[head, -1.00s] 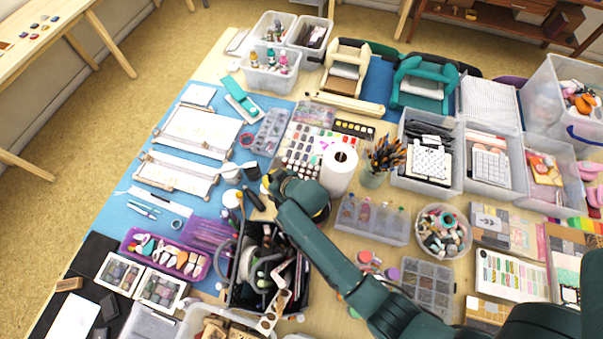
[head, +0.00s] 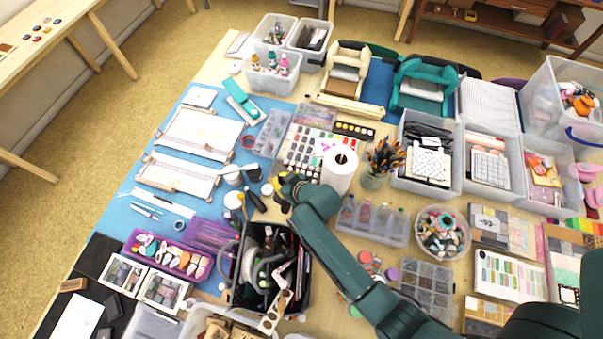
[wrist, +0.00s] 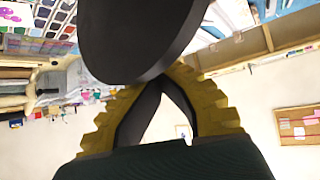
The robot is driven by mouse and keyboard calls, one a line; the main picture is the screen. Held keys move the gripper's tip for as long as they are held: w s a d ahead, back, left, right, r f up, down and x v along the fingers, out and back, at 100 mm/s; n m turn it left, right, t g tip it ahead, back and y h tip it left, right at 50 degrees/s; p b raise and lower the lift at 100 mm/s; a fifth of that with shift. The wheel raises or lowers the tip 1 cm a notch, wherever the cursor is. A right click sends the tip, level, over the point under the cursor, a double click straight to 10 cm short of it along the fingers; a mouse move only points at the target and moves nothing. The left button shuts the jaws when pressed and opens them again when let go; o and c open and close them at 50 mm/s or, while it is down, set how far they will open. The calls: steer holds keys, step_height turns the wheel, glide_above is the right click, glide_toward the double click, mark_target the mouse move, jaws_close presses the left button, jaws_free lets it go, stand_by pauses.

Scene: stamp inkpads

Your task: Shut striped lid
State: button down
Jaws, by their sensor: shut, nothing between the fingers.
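I cannot make out a clearly striped lid in either view. A purple box (head: 168,259) with small items in it lies at the lower left, with a see-through purple lid or tray (head: 211,234) beside it. Two white-framed cases (head: 122,273) (head: 163,290) of dark pads lie below that box. My gripper (head: 283,188) is above the middle of the table, near the paper roll. In the wrist view my gripper (wrist: 162,82) has its yellow-and-black fingers together and holds nothing. A large dark rounded shape (wrist: 140,35), which I cannot identify, covers the upper middle there.
A white paper roll (head: 339,168) stands just right of my gripper, with a cup of brushes (head: 376,170) beyond. A black bin of tools (head: 270,270) is below. Black cylinders and jars (head: 233,175) crowd the left. The table is cluttered, with little free room.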

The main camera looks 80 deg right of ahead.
steer(key=s+a+f+p, duration=0.1)
steer(key=s+a+f, duration=0.1)
steer(key=s+f, duration=0.35)
step_height(320, 180, up, 10)
steer(key=p, duration=0.8)
steer(key=shift+a+g, duration=0.15)
steer(key=shift+g, duration=0.15)
steer(key=shift+f, duration=0.1)
